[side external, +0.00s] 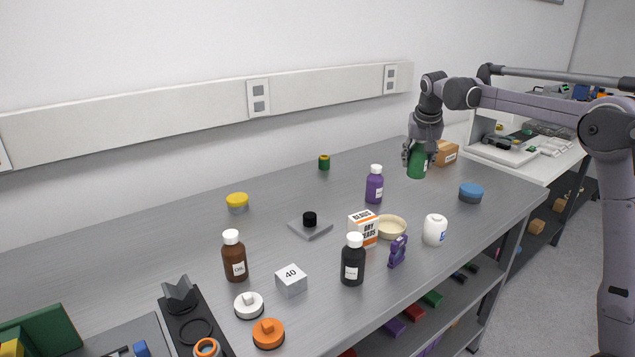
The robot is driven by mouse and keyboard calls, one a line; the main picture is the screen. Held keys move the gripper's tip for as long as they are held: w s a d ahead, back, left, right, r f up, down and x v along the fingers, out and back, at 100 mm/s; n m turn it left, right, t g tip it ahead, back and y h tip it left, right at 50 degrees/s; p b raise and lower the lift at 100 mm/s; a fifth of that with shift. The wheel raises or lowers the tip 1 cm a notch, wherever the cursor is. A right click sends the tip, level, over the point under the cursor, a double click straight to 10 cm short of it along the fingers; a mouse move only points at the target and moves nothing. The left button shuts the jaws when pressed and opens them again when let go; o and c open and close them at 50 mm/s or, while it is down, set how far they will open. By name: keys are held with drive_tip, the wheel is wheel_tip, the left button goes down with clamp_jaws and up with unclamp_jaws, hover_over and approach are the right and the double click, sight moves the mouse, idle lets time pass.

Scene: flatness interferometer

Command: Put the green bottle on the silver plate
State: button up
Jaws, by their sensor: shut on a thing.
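The green bottle (416,168) is at the back right of the table, upright or nearly so. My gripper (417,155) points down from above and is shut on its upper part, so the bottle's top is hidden. I cannot tell whether its base touches the table. A flat square grey plate (321,232), which looks like the silver plate, lies mid-table, well to the left and nearer the camera. A small black cylinder (310,218) stands on it.
A purple bottle (374,187) stands between my gripper and the plate. A cardboard box (445,153) is just behind the green bottle. A bead box (363,229), cream bowl (392,228), black bottle (352,263) and blue-lidded tin (471,193) stand nearby. The table's back left is fairly clear.

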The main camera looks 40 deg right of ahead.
drive_tip(key=w+a+r+n+t+y, duration=0.1)
drive_tip(key=w+a+n, duration=0.2)
drive_tip(key=a, duration=0.5)
drive_tip(key=w+a+r+n+y, duration=0.15)
drive_tip(key=w+a, duration=0.25)
drive_tip(key=a, duration=0.4)
hover_over(310, 215)
drive_tip(key=shift+n+h, duration=0.35)
drive_tip(key=shift+n, duration=0.1)
wheel_tip(310, 215, down, 7)
drive_tip(key=shift+s+d+r, duration=0.1)
drive_tip(key=shift+d, duration=0.05)
drive_tip(key=shift+a+f, duration=0.2)
drive_tip(key=shift+f, duration=2)
drive_tip(key=o, duration=1.3)
drive_tip(key=shift+f, duration=0.15)
drive_tip(key=shift+c, duration=0.2)
